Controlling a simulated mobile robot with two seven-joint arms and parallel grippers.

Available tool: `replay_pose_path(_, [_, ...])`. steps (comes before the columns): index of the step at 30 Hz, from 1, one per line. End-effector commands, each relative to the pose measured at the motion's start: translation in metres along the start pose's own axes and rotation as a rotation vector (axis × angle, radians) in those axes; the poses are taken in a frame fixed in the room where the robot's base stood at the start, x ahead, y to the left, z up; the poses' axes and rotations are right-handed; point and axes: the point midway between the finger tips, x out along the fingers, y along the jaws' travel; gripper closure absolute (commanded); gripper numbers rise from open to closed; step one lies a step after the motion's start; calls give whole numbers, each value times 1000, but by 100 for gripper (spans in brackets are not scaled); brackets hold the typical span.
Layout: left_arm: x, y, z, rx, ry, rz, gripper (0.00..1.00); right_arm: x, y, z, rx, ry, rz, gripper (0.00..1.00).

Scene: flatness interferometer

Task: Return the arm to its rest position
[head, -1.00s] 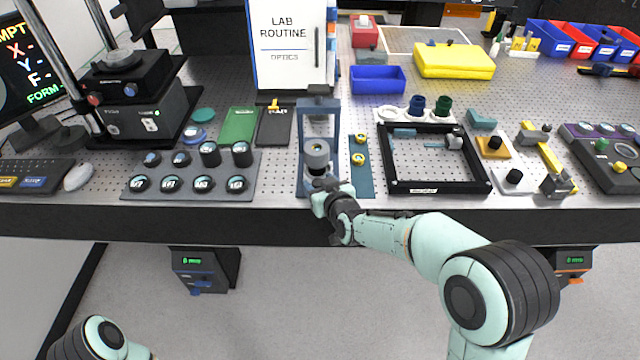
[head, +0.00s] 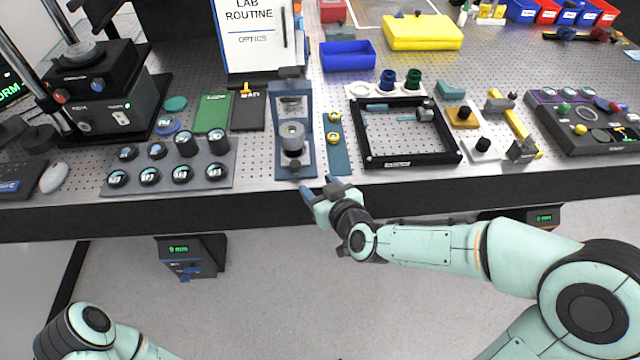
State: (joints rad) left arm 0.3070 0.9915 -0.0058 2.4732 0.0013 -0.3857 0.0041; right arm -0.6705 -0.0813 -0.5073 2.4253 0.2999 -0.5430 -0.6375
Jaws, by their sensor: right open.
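My right gripper (head: 322,187) is just off the front edge of the optical table (head: 262,202), in front of a blue-grey stand. Its two fingers are spread apart with nothing between them. My right arm (head: 430,250) comes in from the lower right over the floor. My left arm (head: 90,335) shows only partly at the lower left, and its gripper is out of view. The blue-grey stand (head: 293,165) holds a grey cylinder (head: 291,136) and stands upright near the table's front edge, apart from the gripper.
A grey lens tray (head: 225,172) with several lenses lies left of the stand. A teal strip (head: 338,160) with brass pieces and a black frame (head: 410,160) lie to its right. Control boxes (head: 190,262) hang below the front edge. Floor space in front is open.

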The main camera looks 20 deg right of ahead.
Motion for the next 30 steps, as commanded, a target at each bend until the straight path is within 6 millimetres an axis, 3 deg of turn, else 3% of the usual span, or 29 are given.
replay_pose_path(16, [0, 0, 0, 0, 0, 0, 100, -1, 0, 2, 0, -3, 0, 44])
replay_pose_path(20, [0, 0, 0, 0, 0, 0, 100, 7, -1, 23, -8, -58, 5, 44])
replay_pose_path(23, [-1, 0, 0, 0, 0, 0, 100, 22, -2, 71, -12, -179, 11, 44])
replay_pose_path(27, [-1, 0, 0, 0, 1, 0, 100, 35, -2, 175, 30, -430, 15, 44])
replay_pose_path(30, [-2, 1, 0, 0, 1, 0, 100, 28, -4, 252, 97, -612, 14, 44])
